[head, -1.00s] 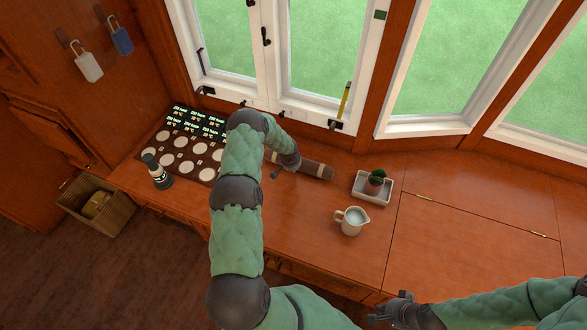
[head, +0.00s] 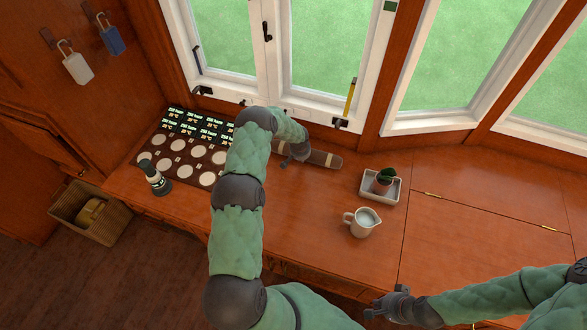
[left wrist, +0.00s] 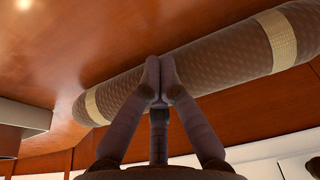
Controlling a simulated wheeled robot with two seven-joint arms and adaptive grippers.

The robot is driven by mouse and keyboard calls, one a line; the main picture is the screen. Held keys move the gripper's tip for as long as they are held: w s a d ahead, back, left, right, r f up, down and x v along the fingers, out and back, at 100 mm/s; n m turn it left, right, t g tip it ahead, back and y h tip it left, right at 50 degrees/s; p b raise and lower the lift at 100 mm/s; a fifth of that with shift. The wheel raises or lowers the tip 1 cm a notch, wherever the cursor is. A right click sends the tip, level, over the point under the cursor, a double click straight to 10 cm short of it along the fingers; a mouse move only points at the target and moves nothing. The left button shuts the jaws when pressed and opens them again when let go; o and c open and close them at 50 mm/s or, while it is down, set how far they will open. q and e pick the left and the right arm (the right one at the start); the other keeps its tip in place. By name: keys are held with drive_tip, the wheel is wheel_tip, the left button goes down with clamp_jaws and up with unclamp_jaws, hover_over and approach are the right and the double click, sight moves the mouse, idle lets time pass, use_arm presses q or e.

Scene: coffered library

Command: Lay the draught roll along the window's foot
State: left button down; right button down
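The draught roll (head: 322,158) is a brown patterned tube with pale bands near its ends. It lies on the wooden top, a little short of the foot of the window (head: 310,125). My left forearm hides its left part in the head view. My left gripper (head: 284,164) is at the roll's middle, on the side away from the window. In the left wrist view its fingers (left wrist: 160,75) are together in front of the roll (left wrist: 215,60), seemingly against its side and not around it. My right gripper (head: 373,307) is empty at the front, fingertips apart.
A white tray with a small cactus (head: 385,180) and a cream jug (head: 361,222) stand right of the roll. A board with pale discs (head: 190,150) and a dark bottle-like object (head: 156,178) are at left. A basket (head: 90,212) is on the floor.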

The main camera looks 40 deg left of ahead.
use_arm(q)
drive_tip(key=w+b, duration=0.2)
drive_tip(key=w+a+b, duration=0.1)
drive_tip(key=w+b, duration=0.1)
drive_tip(key=w+a+b, duration=0.1)
drive_tip(key=w+b, duration=0.1)
drive_tip(key=shift+w+f, duration=0.15)
drive_tip(key=shift+w, duration=0.25)
drive_tip(key=shift+w+a+r+b, duration=0.15)
drive_tip(key=shift+w+r+b, duration=0.1)
drive_tip(key=shift+w+b, duration=0.5)
drive_tip(key=shift+s, duration=0.15)
